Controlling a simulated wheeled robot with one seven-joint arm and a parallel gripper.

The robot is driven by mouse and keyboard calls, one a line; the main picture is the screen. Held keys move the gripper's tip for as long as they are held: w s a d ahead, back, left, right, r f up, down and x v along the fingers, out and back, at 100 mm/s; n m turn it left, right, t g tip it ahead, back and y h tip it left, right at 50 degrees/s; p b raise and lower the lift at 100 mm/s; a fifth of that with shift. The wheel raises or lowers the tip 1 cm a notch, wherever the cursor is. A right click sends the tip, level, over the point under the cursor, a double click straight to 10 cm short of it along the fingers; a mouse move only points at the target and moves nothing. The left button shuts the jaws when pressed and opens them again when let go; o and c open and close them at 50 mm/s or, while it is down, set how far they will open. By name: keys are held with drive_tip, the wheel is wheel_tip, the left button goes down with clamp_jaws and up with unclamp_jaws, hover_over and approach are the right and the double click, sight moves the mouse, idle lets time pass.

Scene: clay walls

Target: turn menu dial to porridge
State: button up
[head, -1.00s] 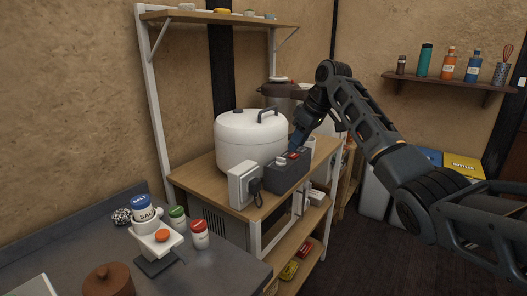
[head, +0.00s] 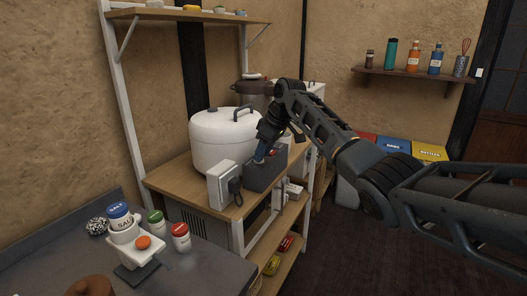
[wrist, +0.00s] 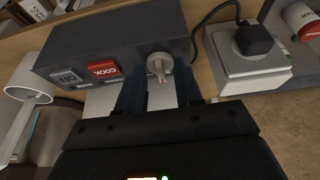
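The menu dial (wrist: 159,65) is a small pale grey knob with a pointer on the front of a dark grey control box (wrist: 110,43). A red COOK button (wrist: 103,69) and a grey button (wrist: 68,76) sit beside it. My gripper (wrist: 159,82) is open, with one dark blue finger on either side of the dial; I cannot tell whether they touch it. In the head view the control box (head: 263,178) stands in front of a white rice cooker (head: 222,145), and my gripper (head: 261,156) covers part of it. The menu markings are not readable.
A white socket box (head: 221,186) with a black plug stands just left of the control box, on the wooden shelf unit (head: 173,181). The counter at lower left holds a salt jar (head: 119,216) and shakers. Coloured bins (head: 393,145) stand behind my arm.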

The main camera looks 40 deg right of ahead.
drive_tip(key=shift+c, duration=0.4)
clamp_jaws()
drive_tip(key=shift+p, duration=0.4)
drive_tip(key=m+p, duration=0.1)
drive_tip(key=p, duration=0.1)
drive_tip(key=m+h+p, duration=0.1)
drive_tip(key=m+p, duration=0.1)
drive_tip(key=shift+a+r+m, duration=0.2)
drive_tip(key=shift+a+m, duration=0.1)
drive_tip(key=shift+a, duration=0.05)
drive_tip(key=m+p, duration=0.1)
drive_tip(key=m+h+p, duration=0.1)
drive_tip(key=m, duration=0.1)
drive_tip(key=m+h+p, duration=0.1)
drive_tip(key=m, duration=0.1)
drive_tip(key=shift+a+f, duration=0.2)
drive_tip(key=shift+a, duration=0.1)
drive_tip(key=shift+m+h, duration=0.3)
drive_tip(key=shift+o, duration=0.4)
unclamp_jaws()
